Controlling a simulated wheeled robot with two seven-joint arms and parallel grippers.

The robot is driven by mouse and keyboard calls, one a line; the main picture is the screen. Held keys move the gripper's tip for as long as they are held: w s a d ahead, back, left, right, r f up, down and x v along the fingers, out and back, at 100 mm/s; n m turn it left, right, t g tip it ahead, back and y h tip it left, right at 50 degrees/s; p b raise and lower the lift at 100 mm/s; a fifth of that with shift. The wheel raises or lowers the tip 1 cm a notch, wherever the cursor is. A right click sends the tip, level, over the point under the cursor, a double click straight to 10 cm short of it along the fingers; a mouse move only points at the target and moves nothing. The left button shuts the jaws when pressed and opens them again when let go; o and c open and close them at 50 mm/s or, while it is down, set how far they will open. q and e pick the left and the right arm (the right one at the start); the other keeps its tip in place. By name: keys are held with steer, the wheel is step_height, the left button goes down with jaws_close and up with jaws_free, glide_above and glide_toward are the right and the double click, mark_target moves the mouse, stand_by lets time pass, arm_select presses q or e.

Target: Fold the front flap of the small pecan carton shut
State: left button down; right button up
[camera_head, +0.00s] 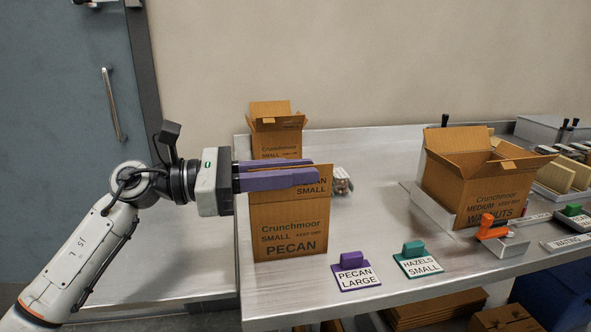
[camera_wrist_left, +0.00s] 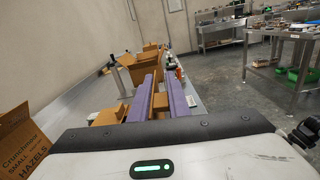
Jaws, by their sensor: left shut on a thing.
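The small pecan carton (camera_head: 289,222) stands upright at the left end of the metal table, its printed face toward me. Its front flap (camera_head: 318,184) stands up from the top front edge, partly covered by my fingers. My left gripper (camera_head: 275,172) comes in from the left with long purple fingers, one on each side of the flap, shut on it. In the left wrist view, brown card (camera_wrist_left: 160,101) shows between the purple fingers. The carton's other flaps and its inside are mostly hidden. My right gripper is in neither view.
A small hazels carton (camera_wrist_left: 20,148), flaps open, stands close behind; it also shows in the head view (camera_head: 276,142). An open walnuts carton (camera_head: 470,185) stands right. Purple (camera_head: 355,272) and green (camera_head: 417,261) signs stand near the front edge.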

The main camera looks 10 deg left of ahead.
arm_select(q)
steer(key=shift+w+a+r+n+p, duration=0.15)
steer(key=shift+w+n+p, duration=0.3)
steer(key=shift+n, duration=0.35)
steer(key=shift+w+a+n+p, duration=0.15)
steer(key=shift+w+n+p, duration=0.45)
steer(key=shift+n, duration=0.5)
steer(key=shift+w+a+n+p, duration=0.15)
steer(key=shift+w+n+p, duration=0.25)
steer(key=shift+n+p, duration=0.55)
steer(key=shift+f+n, duration=0.2)
steer(key=shift+n, duration=0.05)
steer(key=c, duration=1.7)
jaws_free()
steer(key=shift+c, duration=0.2)
